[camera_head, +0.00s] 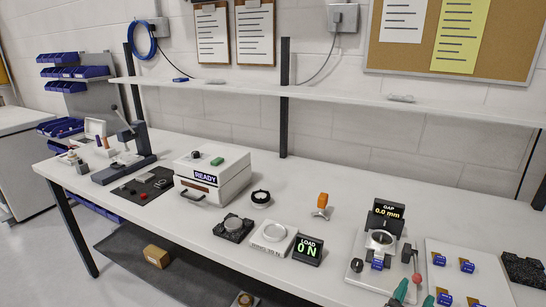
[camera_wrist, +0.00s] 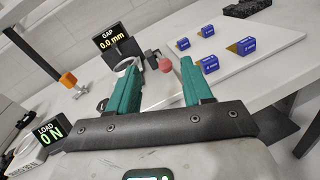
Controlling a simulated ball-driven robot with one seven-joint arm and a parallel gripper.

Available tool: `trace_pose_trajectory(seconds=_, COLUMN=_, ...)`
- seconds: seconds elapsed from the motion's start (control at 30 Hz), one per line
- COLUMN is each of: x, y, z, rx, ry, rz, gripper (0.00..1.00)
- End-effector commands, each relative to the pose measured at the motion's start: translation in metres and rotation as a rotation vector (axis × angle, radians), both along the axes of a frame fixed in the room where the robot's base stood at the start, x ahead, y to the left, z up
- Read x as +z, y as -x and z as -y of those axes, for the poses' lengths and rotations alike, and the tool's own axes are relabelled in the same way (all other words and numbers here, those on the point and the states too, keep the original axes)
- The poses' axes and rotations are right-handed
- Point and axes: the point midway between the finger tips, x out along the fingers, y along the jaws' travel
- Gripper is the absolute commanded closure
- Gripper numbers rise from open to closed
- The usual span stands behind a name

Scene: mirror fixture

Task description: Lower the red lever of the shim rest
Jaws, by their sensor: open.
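The shim rest is a white plate with a silver ring (camera_head: 381,240) and a black GAP display reading 0.0 mm (camera_head: 386,213) behind it. Its lever ends in a red ball (camera_head: 416,278) at the right of the ring; the arm above the ball is grey. In the wrist view the red ball (camera_wrist: 165,65) appears between the two teal fingers, beyond the tips, with the GAP display (camera_wrist: 112,40) behind left. My gripper (camera_wrist: 160,74) is open and empty. Its teal tips (camera_head: 415,291) show at the bottom edge of the head view, near the ball. Contact cannot be told.
A white board (camera_head: 480,255) with several blue-labelled blocks (camera_head: 467,266) lies right of the rest. A LOAD display (camera_head: 308,249) reading 0 N, a pale block with a round top (camera_head: 272,237) and an orange-handled tool (camera_head: 322,203) stand left.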

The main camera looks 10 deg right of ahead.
Motion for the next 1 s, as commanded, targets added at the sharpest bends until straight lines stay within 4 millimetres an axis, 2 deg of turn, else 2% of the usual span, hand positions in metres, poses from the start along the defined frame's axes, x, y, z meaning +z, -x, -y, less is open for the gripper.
trace_pose_trajectory(seconds=0.07, x=-0.011, y=0.019, z=0.012, rx=-0.053, ry=-0.141, rz=0.063, gripper=0.5)
trace_pose_trajectory(seconds=0.2, x=-0.047, y=0.069, z=0.035, rx=-0.23, ry=-0.547, rz=0.245, gripper=0.5)
trace_pose_trajectory(seconds=0.37, x=-0.098, y=0.133, z=0.037, rx=-0.519, ry=-1.03, rz=0.446, gripper=0.5)
trace_pose_trajectory(seconds=0.5, x=-0.138, y=0.185, z=0.012, rx=-0.826, ry=-1.386, rz=0.568, gripper=0.5)
trace_pose_trajectory(seconds=0.6, x=-0.155, y=0.218, z=-0.015, rx=-1.06, ry=-1.575, rz=0.616, gripper=0.5)
trace_pose_trajectory(seconds=0.7, x=-0.164, y=0.245, z=-0.041, rx=-1.27, ry=-1.695, rz=0.629, gripper=0.5)
trace_pose_trajectory(seconds=0.83, x=-0.167, y=0.268, z=-0.066, rx=-1.456, ry=-1.771, rz=0.622, gripper=0.5)
trace_pose_trajectory(seconds=1.0, x=-0.167, y=0.278, z=-0.077, rx=-1.543, ry=-1.794, rz=0.617, gripper=0.5)
